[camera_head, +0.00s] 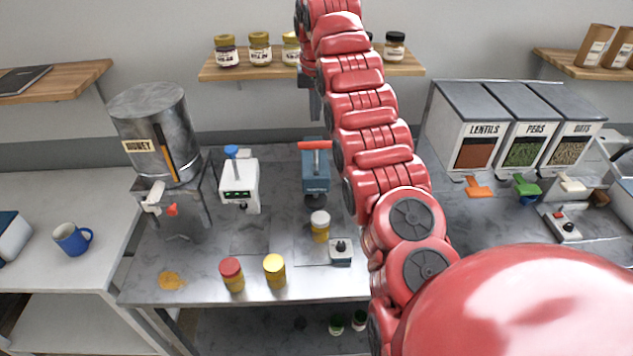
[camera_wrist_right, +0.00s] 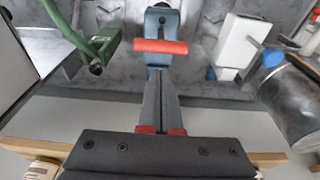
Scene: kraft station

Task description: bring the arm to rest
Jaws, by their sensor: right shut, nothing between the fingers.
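My right arm is raised and stretched up across the middle of the head view. Its gripper (camera_head: 314,106) hangs in front of the wall, beside the wooden jar shelf and above the blue-grey press with a red handle (camera_head: 316,170). In the right wrist view the grey fingers (camera_wrist_right: 160,80) are together with nothing between them. The red handle (camera_wrist_right: 160,46) shows just beyond the tips, apparently at a distance. My left gripper is in neither view.
The jar shelf (camera_head: 240,73) is close to the gripper. A honey tank (camera_head: 155,125), a white device (camera_head: 240,185) and several jars (camera_head: 232,274) stand on the steel counter (camera_head: 215,293). Grain bins (camera_head: 475,120) stand at the right. A green device (camera_wrist_right: 92,46) shows in the wrist view.

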